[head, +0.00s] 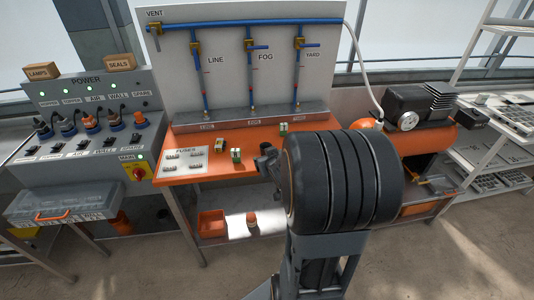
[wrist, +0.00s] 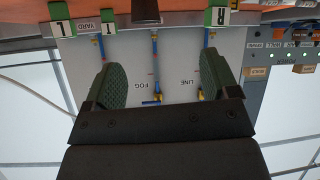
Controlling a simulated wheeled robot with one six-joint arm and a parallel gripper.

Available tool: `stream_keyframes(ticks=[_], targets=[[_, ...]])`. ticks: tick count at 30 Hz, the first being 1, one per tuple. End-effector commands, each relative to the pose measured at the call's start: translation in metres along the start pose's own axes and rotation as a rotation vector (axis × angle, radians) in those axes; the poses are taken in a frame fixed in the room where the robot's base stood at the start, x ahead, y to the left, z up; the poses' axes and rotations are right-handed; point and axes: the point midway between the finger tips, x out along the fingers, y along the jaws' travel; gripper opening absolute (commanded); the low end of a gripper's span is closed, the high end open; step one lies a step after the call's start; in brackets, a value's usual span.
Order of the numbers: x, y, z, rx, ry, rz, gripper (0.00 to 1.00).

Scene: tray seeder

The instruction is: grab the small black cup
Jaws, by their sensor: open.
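A small dark object (wrist: 145,11), which may be the black cup, shows at the top edge of the upside-down wrist view, between two green blocks. It is cut off by the frame, so its full shape cannot be told. In the head view my gripper (head: 267,161) is over the bench's front edge, partly hidden by my arm.
The orange bench (head: 196,181) carries small green-and-white blocks (head: 236,155) and a fuse plate (head: 185,160). Behind stands a pipe panel (head: 228,75). A power console (head: 90,90) is at left, a compressor (head: 425,140) at right. An orange bin (head: 211,223) sits below.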

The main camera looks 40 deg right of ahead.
Motion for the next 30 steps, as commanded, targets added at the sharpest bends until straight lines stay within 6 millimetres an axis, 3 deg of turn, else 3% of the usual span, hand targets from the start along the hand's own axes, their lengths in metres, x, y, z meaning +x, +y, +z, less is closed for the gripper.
stream_keyframes(ticks=[3,9,24,30], targets=[[0.014,0.022,0.011,0.034,0.097,-0.019,0.81],[0.021,0.037,0.018,0.073,0.209,-0.06,0.81],[0.092,0.035,0.001,0.083,0.243,-0.077,0.81],[0.103,0.034,-0.002,0.083,0.244,-0.077,0.81]])
